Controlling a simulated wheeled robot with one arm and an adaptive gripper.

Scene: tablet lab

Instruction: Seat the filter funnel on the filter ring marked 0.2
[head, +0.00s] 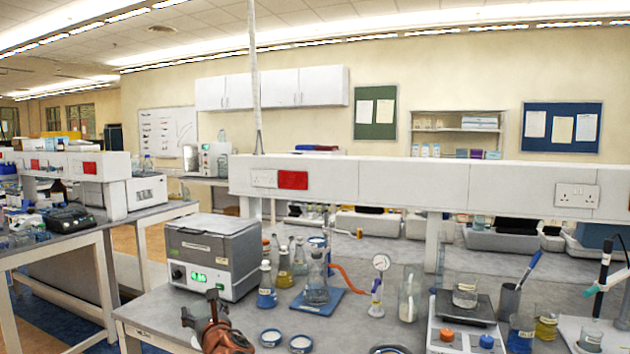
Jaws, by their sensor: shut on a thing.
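My gripper (200,312), dark-tipped with a copper-brown body behind it, is at the bottom left, in front of the bench's left end. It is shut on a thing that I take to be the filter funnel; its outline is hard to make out. Two flat white rings, the left one (270,338) and the right one (300,343), lie on the bench to the right of my gripper. They look like filter rings, but their marks are too small to read. A round, dark-rimmed thing (390,349) is cut off by the bottom edge.
A grey instrument (212,255) stands at the bench's left. Blue (266,290) and yellow (285,272) flasks stand between.

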